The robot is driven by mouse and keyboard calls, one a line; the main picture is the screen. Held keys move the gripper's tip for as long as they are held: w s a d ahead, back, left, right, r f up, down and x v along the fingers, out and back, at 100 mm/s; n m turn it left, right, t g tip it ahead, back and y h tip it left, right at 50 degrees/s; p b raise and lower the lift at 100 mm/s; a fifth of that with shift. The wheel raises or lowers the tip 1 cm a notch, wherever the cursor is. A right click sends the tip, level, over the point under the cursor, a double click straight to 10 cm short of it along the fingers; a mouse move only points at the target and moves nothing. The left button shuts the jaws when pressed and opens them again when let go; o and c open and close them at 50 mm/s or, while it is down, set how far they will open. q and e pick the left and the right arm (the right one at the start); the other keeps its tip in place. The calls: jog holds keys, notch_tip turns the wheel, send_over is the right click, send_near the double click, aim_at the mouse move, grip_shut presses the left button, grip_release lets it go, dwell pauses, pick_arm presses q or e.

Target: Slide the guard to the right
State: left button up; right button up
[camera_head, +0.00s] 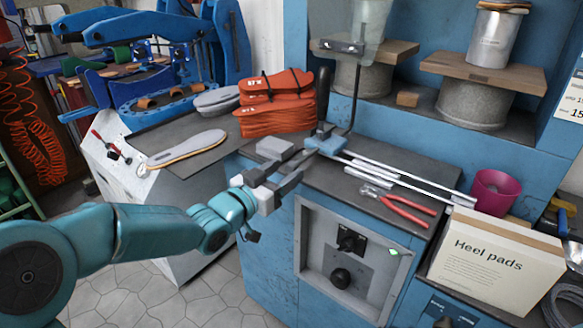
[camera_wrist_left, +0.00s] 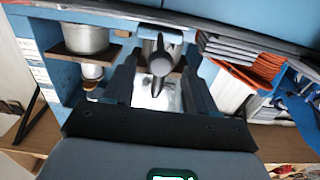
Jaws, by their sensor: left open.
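The guard (camera_head: 362,22) is a clear panel at the top of the head view. A bent dark rod seems to link it to a blue carriage (camera_head: 327,144) at the left end of two pale rails (camera_head: 405,177). A black upright handle (camera_head: 323,92) stands by the carriage. My left gripper (camera_head: 297,157) is open, just left of the carriage. In the left wrist view a dark knob-like part (camera_wrist_left: 160,62) shows between the open fingers of this gripper (camera_wrist_left: 160,88); contact cannot be told. My right gripper is not in view.
Red-handled pliers (camera_head: 398,204) lie in front of the rails. A magenta cup (camera_head: 495,191) and a "Heel pads" box (camera_head: 495,262) stand at the right end. Cylinders with wooden boards stand behind.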

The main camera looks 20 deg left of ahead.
aim_at(289, 169)
pick_arm(q)
jog(key=shift+x, duration=1.8)
jog(key=shift+c, duration=0.3)
grip_shut()
jog(key=shift+d, duration=0.1)
